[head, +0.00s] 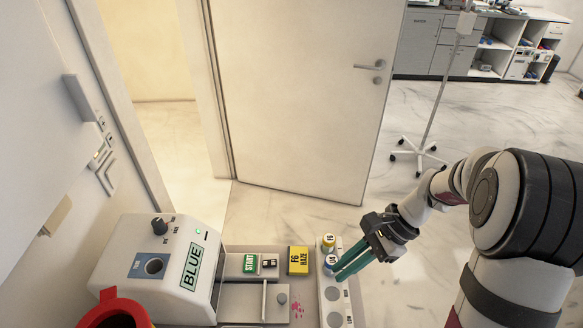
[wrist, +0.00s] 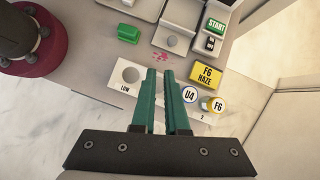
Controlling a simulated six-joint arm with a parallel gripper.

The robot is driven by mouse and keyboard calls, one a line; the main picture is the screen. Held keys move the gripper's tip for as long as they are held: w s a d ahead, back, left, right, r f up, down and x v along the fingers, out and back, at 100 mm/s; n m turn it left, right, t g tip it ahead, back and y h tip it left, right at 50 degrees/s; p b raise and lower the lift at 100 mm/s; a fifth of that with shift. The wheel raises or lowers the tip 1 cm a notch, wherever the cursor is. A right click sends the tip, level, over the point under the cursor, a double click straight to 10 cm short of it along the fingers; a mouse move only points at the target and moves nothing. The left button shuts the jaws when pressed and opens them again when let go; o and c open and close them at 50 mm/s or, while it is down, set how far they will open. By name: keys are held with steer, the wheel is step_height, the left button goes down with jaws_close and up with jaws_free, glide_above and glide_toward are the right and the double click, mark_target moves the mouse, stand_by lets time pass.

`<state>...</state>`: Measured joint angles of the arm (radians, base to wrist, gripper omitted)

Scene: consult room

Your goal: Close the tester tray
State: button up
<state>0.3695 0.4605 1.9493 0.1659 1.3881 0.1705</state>
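The tester (head: 165,265) is a white box with a dial and a display reading BLUE. The tray's inside is not clear. My gripper (head: 342,272) is over the white vial rack, right of the knob and apart from it. In the wrist view its two green fingers (wrist: 160,73) have a narrow gap with nothing seen between them.
The rack (head: 333,300) holds two capped vials, U4 (wrist: 189,94) and F6 (wrist: 217,105), close beside my fingers. A yellow F6 HAZE box (head: 298,260) and a green START button (head: 250,263) stand behind the tray. A red bin (head: 115,308) is at left front.

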steer(key=shift+m+y, duration=0.5)
steer(key=shift+m, duration=0.3)
steer(key=f, duration=0.1)
steer(key=w+f, duration=0.1)
steer(key=w+d+f, duration=0.1)
steer(key=f, duration=0.1)
steer(key=shift+w+d+f, duration=0.1)
jaws_close()
steer(key=x, duration=0.8)
steer(key=shift+a+f, duration=0.25)
steer(key=a, duration=0.2)
steer(key=a+f, duration=0.1)
steer(key=shift+s+a, duration=0.25)
steer(key=shift+s, duration=0.05)
steer(key=shift+a, duration=0.35)
glide_toward(251, 300)
steer(key=a+f, duration=0.1)
steer(key=a, duration=0.1)
steer(key=a+f, duration=0.1)
steer(key=a, duration=0.1)
steer(key=s+a+f, duration=0.1)
steer(key=a, duration=0.1)
steer(key=shift+a, duration=0.15)
steer(key=shift+r, duration=0.1)
